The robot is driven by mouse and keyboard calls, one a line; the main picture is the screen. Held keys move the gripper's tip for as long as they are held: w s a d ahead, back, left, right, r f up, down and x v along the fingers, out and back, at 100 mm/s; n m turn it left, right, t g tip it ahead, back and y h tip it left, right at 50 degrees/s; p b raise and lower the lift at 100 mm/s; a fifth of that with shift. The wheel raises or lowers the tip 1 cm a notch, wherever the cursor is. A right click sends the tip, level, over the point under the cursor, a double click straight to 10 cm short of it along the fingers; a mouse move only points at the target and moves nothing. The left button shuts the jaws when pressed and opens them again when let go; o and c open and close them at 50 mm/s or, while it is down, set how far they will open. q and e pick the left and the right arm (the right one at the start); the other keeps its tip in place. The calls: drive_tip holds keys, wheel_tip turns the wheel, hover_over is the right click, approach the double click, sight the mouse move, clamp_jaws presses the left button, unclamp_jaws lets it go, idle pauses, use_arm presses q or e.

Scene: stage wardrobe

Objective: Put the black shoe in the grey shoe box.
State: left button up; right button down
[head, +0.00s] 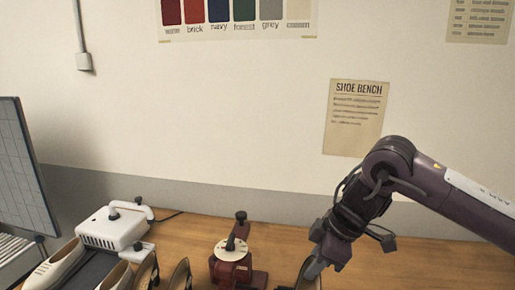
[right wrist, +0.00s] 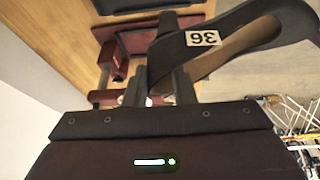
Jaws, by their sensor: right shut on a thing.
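My right gripper (head: 316,268) is low over the bench at the bottom of the head view. In the right wrist view my right gripper (right wrist: 160,88) is shut on the black shoe (right wrist: 245,28), which has a tan inside and a white label reading 36. A small part of the black shoe (head: 307,276) shows beside the fingertips in the head view; the rest is cut off by the frame edge. I cannot make out the grey shoe box in either view. My left gripper is not in view.
A dark red device (head: 231,268) with a round dial stands left of my right gripper. Further left are a white machine (head: 115,228), cream shoes (head: 63,262) and dark shoes (head: 180,274). The wooden bench (head: 430,262) is clear at the right.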

drive_tip(key=w+d+m+t+h+b, duration=0.1)
drive_tip(key=d+m, duration=0.6)
drive_tip(key=m, duration=0.8)
drive_tip(key=t+h+b, duration=0.1)
drive_tip(key=h+b, duration=0.1)
drive_tip(key=h, duration=0.1)
drive_tip(key=shift+d+r+t+h, duration=0.15)
drive_tip(key=shift+r+t+h, duration=0.2)
drive_tip(key=shift+t+h, duration=0.05)
drive_tip(key=shift+w, duration=0.1)
